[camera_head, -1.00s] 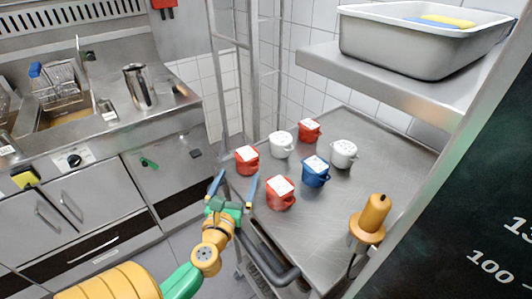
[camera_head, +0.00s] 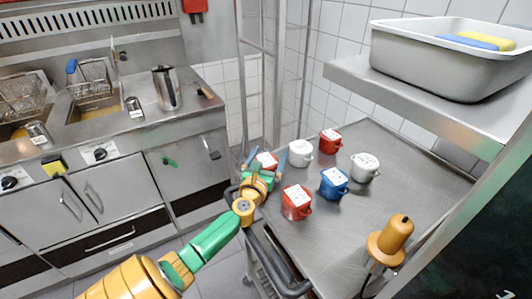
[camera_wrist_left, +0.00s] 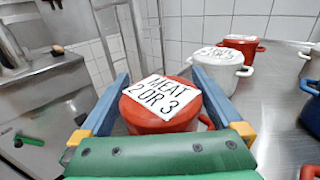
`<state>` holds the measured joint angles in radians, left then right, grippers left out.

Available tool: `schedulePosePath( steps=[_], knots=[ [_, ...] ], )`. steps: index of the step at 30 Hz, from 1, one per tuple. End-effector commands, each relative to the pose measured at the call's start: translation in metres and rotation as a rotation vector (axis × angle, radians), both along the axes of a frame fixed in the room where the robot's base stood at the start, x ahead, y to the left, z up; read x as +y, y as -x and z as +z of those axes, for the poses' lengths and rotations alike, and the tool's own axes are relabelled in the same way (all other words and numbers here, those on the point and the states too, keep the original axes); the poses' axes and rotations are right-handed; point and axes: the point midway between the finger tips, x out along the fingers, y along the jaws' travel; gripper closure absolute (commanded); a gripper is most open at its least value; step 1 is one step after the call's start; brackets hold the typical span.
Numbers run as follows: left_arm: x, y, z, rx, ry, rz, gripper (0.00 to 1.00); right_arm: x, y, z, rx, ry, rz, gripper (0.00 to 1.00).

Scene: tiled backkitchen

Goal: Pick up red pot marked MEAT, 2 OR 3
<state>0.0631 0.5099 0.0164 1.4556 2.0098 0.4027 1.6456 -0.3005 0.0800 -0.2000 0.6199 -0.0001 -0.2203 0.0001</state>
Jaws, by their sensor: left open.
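The red pot marked MEAT, 2 OR 3 (camera_wrist_left: 160,104) lies between the two fingers of my left gripper in the left wrist view. Its white label faces up and its lower part is hidden by my gripper. In the head view this red pot (camera_head: 267,159) stands at the left edge of the steel table, partly covered by my gripper. My left gripper (camera_head: 265,160) is open, with one blue finger on each side of the pot. The fingers (camera_wrist_left: 162,108) show no clear contact with it. My right gripper is in neither view.
On the steel table (camera_head: 400,215) stand white pots (camera_head: 301,154) (camera_head: 364,168), a blue pot (camera_head: 334,184), and red pots (camera_head: 297,203) (camera_head: 330,142). An orange-handled object (camera_head: 390,241) stands at the front right. A shelf with a grey tub (camera_head: 430,65) overhangs the back right.

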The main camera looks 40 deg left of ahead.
Motion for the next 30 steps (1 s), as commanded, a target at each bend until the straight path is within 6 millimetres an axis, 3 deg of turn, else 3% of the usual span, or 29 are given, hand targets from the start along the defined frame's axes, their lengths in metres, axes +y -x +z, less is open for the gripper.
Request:
schedulePosePath(
  steps=[1, 9, 11, 20, 25, 30],
  knots=[
    [0.0, 0.0, 0.0, 0.0, 0.0, 0.0, 0.03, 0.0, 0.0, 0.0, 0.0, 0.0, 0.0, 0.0],
    [0.0, 0.0, 0.0, 0.0, 0.0, 0.0, 0.76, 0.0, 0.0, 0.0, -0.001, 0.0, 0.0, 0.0],
    [0.0, 0.0, 0.001, -0.001, 0.0, 0.0, 0.89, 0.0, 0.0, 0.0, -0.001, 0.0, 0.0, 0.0],
    [0.0, 0.0, 0.01, -0.002, 0.0, 0.0, 0.89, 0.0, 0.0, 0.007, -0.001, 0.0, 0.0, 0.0],
    [-0.002, 0.002, 0.045, -0.002, 0.0, -0.001, 0.89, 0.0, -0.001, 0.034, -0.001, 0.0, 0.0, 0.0],
    [-0.028, 0.032, 0.092, -0.002, 0.001, -0.004, 0.89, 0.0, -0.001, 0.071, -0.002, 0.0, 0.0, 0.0]
  ],
)
